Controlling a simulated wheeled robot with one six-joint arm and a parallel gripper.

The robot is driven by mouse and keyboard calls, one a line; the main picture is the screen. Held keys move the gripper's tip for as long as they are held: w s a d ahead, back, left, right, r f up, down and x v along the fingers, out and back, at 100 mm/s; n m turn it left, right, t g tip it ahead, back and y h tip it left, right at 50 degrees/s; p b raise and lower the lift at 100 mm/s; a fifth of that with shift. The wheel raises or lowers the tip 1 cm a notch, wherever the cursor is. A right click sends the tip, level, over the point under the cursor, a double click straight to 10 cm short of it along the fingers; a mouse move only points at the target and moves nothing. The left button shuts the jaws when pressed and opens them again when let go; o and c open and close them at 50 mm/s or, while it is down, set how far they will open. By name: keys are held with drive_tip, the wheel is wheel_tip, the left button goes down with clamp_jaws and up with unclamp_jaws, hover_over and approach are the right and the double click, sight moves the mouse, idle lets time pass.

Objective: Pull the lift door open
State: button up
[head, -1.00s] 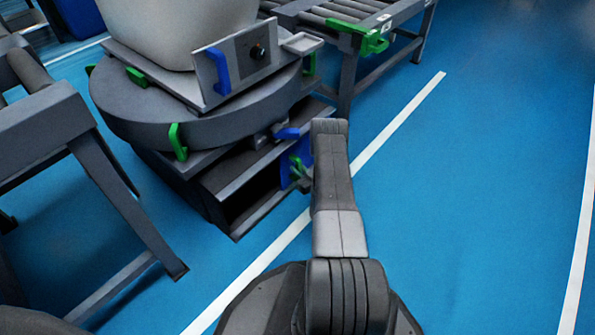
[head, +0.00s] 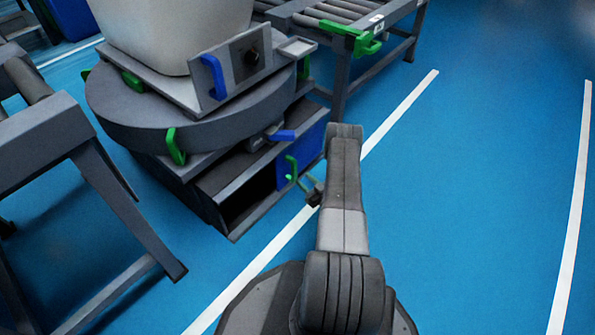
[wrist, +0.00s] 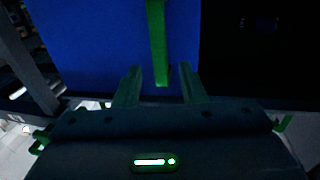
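The lift door appears as a blue panel (head: 312,147) on the low grey cabinet under the round turntable, and it fills the upper left of the wrist view (wrist: 95,50). Its green handle (head: 289,168) stands out from its face and hangs as an upright bar in the wrist view (wrist: 157,40). My gripper (head: 308,190) is beside the handle, low in front of the panel. In the wrist view my gripper's fingers (wrist: 160,74) are apart. The bar's lower end shows between them, with a gap on each side. Contact with the handle does not show.
A dark open bay (head: 250,196) lies left of the panel. The grey turntable (head: 215,130) carries a white bin (head: 170,30). A roller conveyor (head: 330,22) stands behind, and a grey frame (head: 125,205) at left. Blue floor (head: 480,200) at right is clear.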

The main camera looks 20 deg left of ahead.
sight(295, 171)
drive_tip(key=p+v, duration=0.1)
drive_tip(key=v, duration=0.5)
drive_tip(key=shift+d, duration=0.1)
drive_tip(key=b+x, duration=0.4)
drive_tip(key=x, duration=0.9)
drive_tip(key=shift+w+a, duration=0.15)
drive_tip(key=shift+a, duration=0.2)
